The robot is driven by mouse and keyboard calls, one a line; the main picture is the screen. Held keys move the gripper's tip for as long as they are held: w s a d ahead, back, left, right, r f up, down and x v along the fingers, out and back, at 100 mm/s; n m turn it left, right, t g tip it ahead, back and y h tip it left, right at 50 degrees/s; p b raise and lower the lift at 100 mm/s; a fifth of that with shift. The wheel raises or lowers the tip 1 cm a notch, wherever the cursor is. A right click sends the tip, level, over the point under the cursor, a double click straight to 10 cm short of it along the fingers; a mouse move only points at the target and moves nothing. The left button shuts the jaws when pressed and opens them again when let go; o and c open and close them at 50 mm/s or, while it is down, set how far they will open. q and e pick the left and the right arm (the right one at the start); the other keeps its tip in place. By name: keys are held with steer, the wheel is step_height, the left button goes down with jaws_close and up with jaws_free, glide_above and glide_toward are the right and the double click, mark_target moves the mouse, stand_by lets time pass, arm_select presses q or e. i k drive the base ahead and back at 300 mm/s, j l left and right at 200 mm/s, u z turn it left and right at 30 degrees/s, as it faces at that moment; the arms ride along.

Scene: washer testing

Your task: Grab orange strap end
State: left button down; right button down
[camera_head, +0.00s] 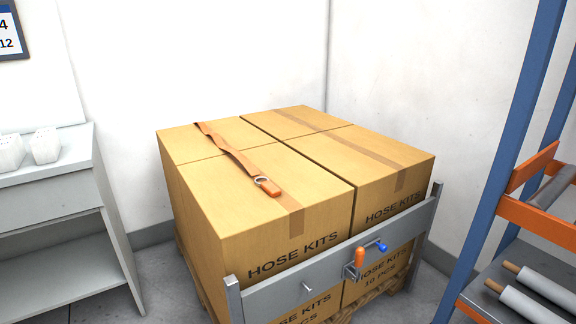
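An orange strap (232,153) lies along the top of the left-hand cardboard boxes (210,190). Its near end is a thicker orange tab (268,187) with a metal ring (261,180), resting on the front left box a little back from its front edge. The strap's far end (203,126) is at the back edge of the boxes; whether it continues down behind them is hidden. Neither of my grippers shows in the head view.
A grey metal rail (290,287) with posts crosses the front of the box stack and carries an orange handle (360,256) and a blue handle (382,246). A grey shelf unit (60,205) stands at left. A blue and orange rack (545,225) with rolls stands at right.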

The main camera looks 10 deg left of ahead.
mark_target(270, 188)
steer(key=l+z, duration=0.55)
steer(key=z, duration=0.25)
